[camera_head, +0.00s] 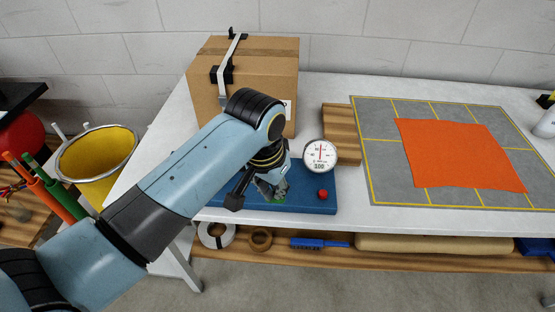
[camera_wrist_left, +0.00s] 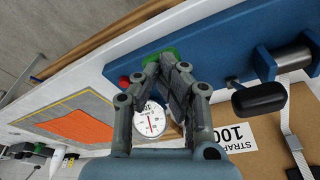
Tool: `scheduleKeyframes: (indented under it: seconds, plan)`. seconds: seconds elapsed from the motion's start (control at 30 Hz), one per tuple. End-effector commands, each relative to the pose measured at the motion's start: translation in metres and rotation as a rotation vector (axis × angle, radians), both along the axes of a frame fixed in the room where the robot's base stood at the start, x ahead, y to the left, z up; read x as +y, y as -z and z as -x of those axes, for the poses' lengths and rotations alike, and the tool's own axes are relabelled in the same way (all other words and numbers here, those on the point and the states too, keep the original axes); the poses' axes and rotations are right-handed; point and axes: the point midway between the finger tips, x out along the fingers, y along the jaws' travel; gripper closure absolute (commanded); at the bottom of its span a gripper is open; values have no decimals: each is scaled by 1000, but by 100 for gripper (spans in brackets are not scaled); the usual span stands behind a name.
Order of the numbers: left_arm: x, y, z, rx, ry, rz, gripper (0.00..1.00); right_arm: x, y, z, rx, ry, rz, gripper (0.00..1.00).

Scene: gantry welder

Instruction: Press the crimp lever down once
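The blue crimp base (camera_head: 320,203) lies at the front left of the white table. What looks like the crimp lever's black handle (camera_head: 234,201) sticks out at its left, beside my left gripper; it also shows in the left wrist view (camera_wrist_left: 260,98), to the right of the fingers and apart from them. My left gripper (camera_head: 268,192) points down over the base. Its fingertips (camera_wrist_left: 159,64) meet in front of a green patch (camera_wrist_left: 166,54) on the base, with nothing seen between them. My arm hides part of the lever. My right gripper is not in view.
A strapped cardboard box (camera_head: 262,68) stands behind my arm. A round dial gauge (camera_head: 320,155) and a red button (camera_head: 323,194) are right of my gripper. A grey mat (camera_head: 375,155) with an orange cloth (camera_head: 460,155) lies at the right. A yellow-lined bin (camera_head: 97,165) stands left.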

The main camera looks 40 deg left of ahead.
Motion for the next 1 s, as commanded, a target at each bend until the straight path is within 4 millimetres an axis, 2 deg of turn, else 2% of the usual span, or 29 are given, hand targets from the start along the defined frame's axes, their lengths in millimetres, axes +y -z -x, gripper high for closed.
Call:
scheduleKeyframes:
  seconds: [0.2,1.0]
  plan:
    - [0,-24,2,4,0,1,100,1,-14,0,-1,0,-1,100]
    - [-1,-99,0,2,0,2,100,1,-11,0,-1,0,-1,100]
